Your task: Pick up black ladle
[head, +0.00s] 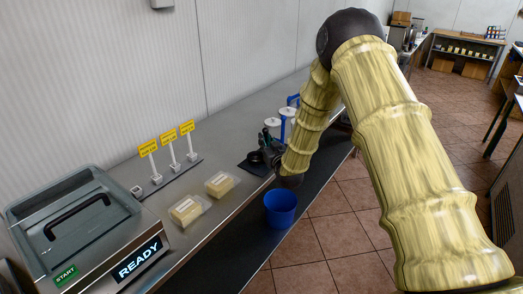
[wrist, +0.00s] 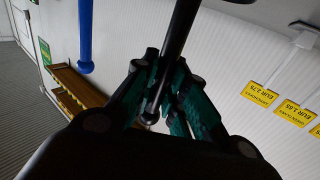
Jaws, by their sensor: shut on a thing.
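The black ladle shows in the wrist view as a dark rod-like handle (wrist: 180,30) that runs down from the top edge and ends in a rounded tip between my fingers. My gripper (wrist: 168,90) is shut on this handle with its teal-padded fingers on both sides. In the head view my gripper (head: 272,146) is small and dark above the counter's front part, just left of my arm's end. I cannot clearly separate the ladle from the gripper there, and its bowl cannot be made out for sure.
A blue tub (head: 281,211) stands at the counter's front edge. White-topped items with blue handles (head: 283,127) stand behind my gripper. Two packaged trays (head: 220,184), yellow price signs (head: 168,138) and a READY machine (head: 136,259) are to the left.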

